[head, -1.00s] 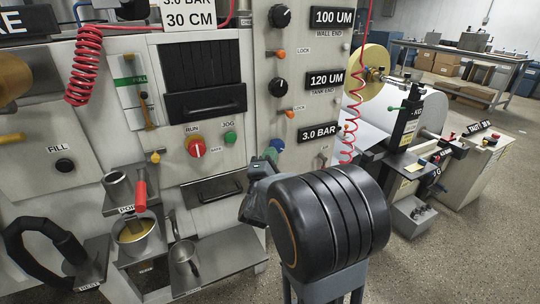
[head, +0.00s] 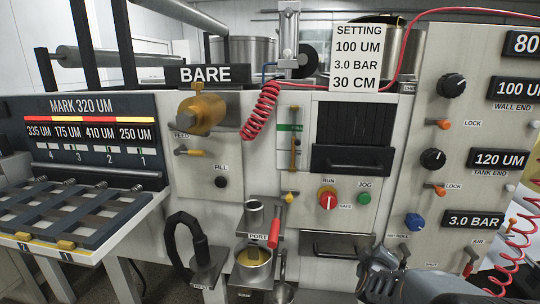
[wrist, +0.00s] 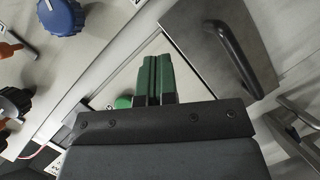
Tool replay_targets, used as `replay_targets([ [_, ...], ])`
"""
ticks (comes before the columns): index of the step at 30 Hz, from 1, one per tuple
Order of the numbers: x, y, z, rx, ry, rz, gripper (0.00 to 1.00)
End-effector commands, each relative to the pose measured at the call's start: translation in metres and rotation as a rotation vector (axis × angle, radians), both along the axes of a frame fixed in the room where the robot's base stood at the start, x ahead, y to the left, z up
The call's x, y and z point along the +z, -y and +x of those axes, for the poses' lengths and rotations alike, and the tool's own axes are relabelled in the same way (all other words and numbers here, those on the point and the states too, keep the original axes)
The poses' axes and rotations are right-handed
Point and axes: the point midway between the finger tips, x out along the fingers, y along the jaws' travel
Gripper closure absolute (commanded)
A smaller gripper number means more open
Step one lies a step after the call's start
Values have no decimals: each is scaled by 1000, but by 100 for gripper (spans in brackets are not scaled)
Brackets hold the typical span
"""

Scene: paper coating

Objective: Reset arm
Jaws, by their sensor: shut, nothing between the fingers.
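My gripper (wrist: 155,78) shows in the wrist view with its two green fingers pressed together and nothing between them. It points toward the pale front of the machine. A grey part of my arm shows at the bottom right of the head view. The fingertips cannot be made out there. In the wrist view, a blue knob (wrist: 62,16) is at the upper left and a dark bar handle (wrist: 236,48) on a grey plate is at the upper right. A green round part (wrist: 123,102) shows just left of the fingers.
The machine front carries a red RUN knob (head: 328,199), a green JOG button (head: 364,198) and a drawer handle (head: 337,247). A pot with a red-handled tool (head: 273,234) stands on a low shelf. A slatted rack (head: 75,215) is at the left. A red coiled hose (head: 518,245) hangs at the right.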

Motion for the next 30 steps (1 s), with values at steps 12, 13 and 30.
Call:
replay_targets([
  [12, 73, -114, -120, -293, -558, 984, 100],
  [13, 88, -119, -134, -340, -598, 1002, 100],
  [30, 226, -141, -189, -357, -644, 958, 100],
])
